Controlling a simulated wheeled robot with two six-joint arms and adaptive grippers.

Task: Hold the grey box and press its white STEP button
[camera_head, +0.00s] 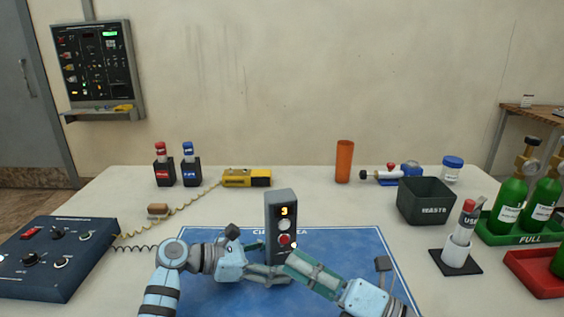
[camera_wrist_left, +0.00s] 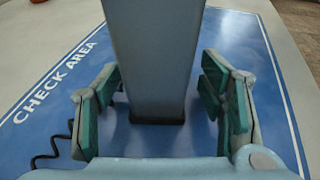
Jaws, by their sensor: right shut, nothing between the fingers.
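The grey box (camera_head: 281,205) stands upright on the blue mat (camera_head: 335,240) in the head view. Its front has a lit yellow 3, a white button (camera_head: 285,224) and a red button (camera_head: 285,240) below it. My left gripper (camera_head: 266,272) is low at the box. In the left wrist view the box (camera_wrist_left: 155,60) stands between the open fingers of my left gripper (camera_wrist_left: 160,100), with a gap on each side. My right gripper (camera_head: 291,258) is shut and empty, its tips in front of the box's lower part, below the white button. Contact cannot be told.
A dark blue control box (camera_head: 55,255) with a coiled cord is at the left. A yellow device (camera_head: 246,178) and an orange cylinder (camera_head: 344,161) stand at the back.

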